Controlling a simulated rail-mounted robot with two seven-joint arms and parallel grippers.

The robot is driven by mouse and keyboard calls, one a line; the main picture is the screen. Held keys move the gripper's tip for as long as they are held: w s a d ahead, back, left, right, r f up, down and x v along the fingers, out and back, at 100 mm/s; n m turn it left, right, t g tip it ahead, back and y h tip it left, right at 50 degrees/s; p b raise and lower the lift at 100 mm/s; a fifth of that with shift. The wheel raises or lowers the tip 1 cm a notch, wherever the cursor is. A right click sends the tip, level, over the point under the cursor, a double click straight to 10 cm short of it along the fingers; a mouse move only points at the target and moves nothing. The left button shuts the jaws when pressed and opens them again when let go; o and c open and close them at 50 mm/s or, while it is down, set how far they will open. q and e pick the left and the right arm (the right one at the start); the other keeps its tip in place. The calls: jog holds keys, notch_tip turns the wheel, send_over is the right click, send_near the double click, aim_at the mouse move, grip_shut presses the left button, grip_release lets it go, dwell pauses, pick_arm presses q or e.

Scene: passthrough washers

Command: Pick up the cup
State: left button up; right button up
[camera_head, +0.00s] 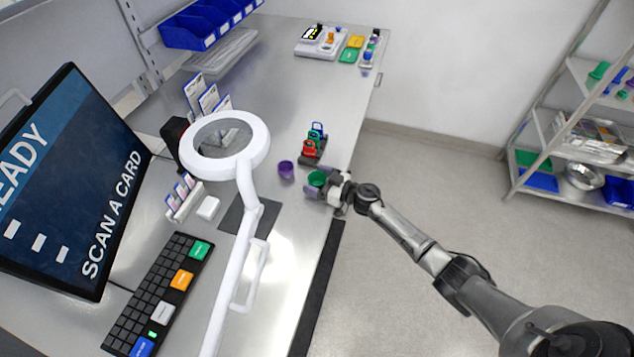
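A green cup (316,178) is near the right edge of the metal table, at the tip of my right gripper (318,181). One finger is on the near side of the cup and the other seems to be on its far side. The view is too small to tell whether the fingers touch the cup or whether it is lifted. A purple cup (286,169) stands on the table just left of the green one, apart from the gripper. My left gripper is not in view.
A small stand with red and blue items (313,146) is just behind the green cup. A white magnifier lamp (254,150) rises left of the cups. A screen (70,180) and keyboard (160,295) are at left. The table's middle back is clear.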

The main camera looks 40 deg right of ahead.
jog(key=c, duration=0.8)
jog(key=shift+r, duration=0.4)
jog(key=shift+c, duration=0.2)
jog(key=p+v, duration=0.1)
jog(key=v, duration=1.7)
jog(key=shift+f, duration=0.45)
